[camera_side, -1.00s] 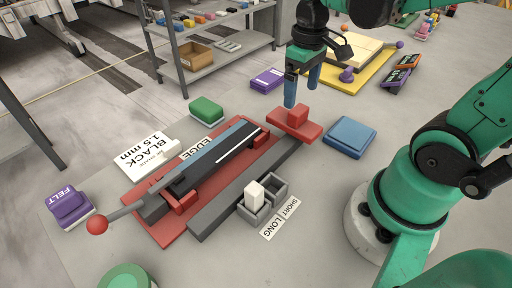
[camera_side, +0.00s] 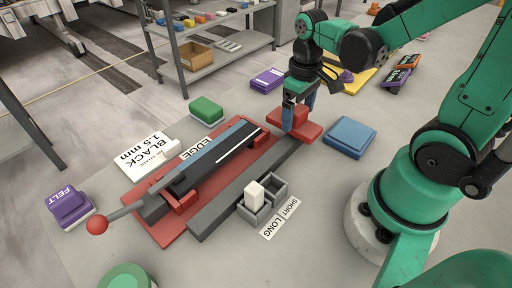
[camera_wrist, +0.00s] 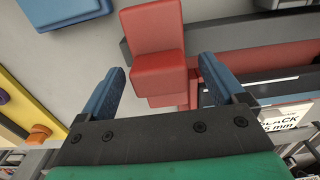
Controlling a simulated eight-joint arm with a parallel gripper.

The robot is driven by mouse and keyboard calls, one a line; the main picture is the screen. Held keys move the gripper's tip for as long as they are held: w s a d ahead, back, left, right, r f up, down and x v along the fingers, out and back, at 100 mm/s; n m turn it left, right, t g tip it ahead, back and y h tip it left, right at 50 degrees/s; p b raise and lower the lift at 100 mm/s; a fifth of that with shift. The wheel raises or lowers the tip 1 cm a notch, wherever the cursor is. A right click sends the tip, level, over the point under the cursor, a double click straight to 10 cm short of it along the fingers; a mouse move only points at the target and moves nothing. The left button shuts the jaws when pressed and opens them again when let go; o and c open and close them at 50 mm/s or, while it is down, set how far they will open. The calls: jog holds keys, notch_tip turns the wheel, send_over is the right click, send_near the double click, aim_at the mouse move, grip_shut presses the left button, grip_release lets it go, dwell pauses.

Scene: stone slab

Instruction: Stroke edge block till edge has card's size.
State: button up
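A red block with a raised grip (camera_side: 300,117) sits at the far right end of the grey bar (camera_side: 232,196); it carries no readable label. My gripper (camera_side: 295,122) is low at this block, pointing down. In the wrist view my gripper (camera_wrist: 162,66) is open, with the red grip (camera_wrist: 160,72) lying between the lines of its two blue fingers; I cannot tell whether they touch it. The long dark workpiece (camera_side: 222,152), with a pale line along it, lies in the red clamp base by the EDGE label (camera_side: 196,148). The card (camera_side: 146,152) reads "BLACK 1.5 mm".
A white peg (camera_side: 254,194) stands in a grey two-slot holder (camera_side: 278,188) by the SHORT and LONG labels. A ball-ended lever (camera_side: 97,225) projects left. Purple FELT block (camera_side: 69,205), green block (camera_side: 206,109) and blue block (camera_side: 350,135) lie around, with bare slab between.

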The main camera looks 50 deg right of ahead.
grip_shut()
jog(key=a, duration=1.4)
jog(key=shift+a, duration=0.35)
jog(key=shift+o, duration=0.2)
grip_release()
jog(key=shift+r, duration=2.8)
